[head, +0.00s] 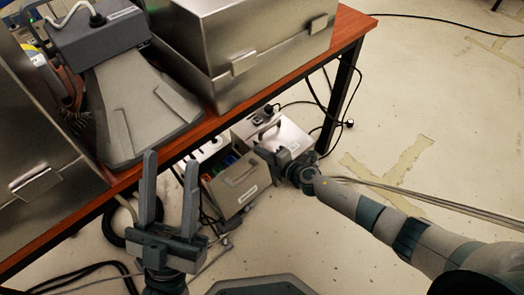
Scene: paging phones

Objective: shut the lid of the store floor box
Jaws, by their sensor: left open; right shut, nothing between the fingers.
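Under the table, on the floor, stands a grey metal floor box (238,186) with a handle and a white label on its near panel. Red, green and blue items show behind that panel, so its top looks open; I cannot tell whether the panel is its lid. A second pale box (290,134) with a handle on top stands just behind, to the right. My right gripper (264,153) is shut and empty at the gap between the two boxes; contact is unclear. My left gripper (171,160) is open and empty, fingers pointing up the picture, left of the boxes.
A wooden table (205,128) with a dark leg (346,88) overhangs the boxes. Metal cases (235,40) and a grey device (140,100) stand on it. Cables (85,275) lie on the floor. The floor at right is mostly clear.

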